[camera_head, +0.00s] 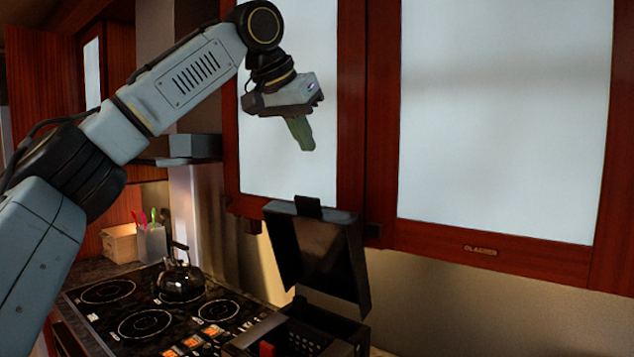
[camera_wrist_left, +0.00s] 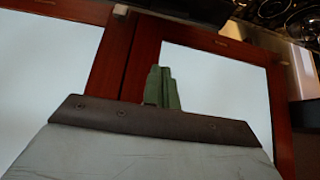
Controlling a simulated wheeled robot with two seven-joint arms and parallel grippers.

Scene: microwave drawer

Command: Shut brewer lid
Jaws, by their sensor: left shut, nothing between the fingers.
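The brewer (camera_head: 300,335) is a dark machine at the bottom centre of the head view, partly cut off by the lower edge. Its lid (camera_head: 318,250) stands open, raised and leaning back, with a small tab on its top edge. My left gripper (camera_head: 306,148) is above the lid and slightly left of it, in front of the cabinet door. Its green fingers are shut, with nothing between them, and do not touch the lid. The fingers also show in the left wrist view (camera_wrist_left: 162,88). My right gripper is not in view.
Red-framed wall cabinets (camera_head: 505,120) with pale panels hang behind the gripper and above the brewer. A black stove (camera_head: 150,315) with a kettle (camera_head: 181,277) is at the lower left. A utensil holder (camera_head: 151,243) and a box (camera_head: 119,243) stand behind it.

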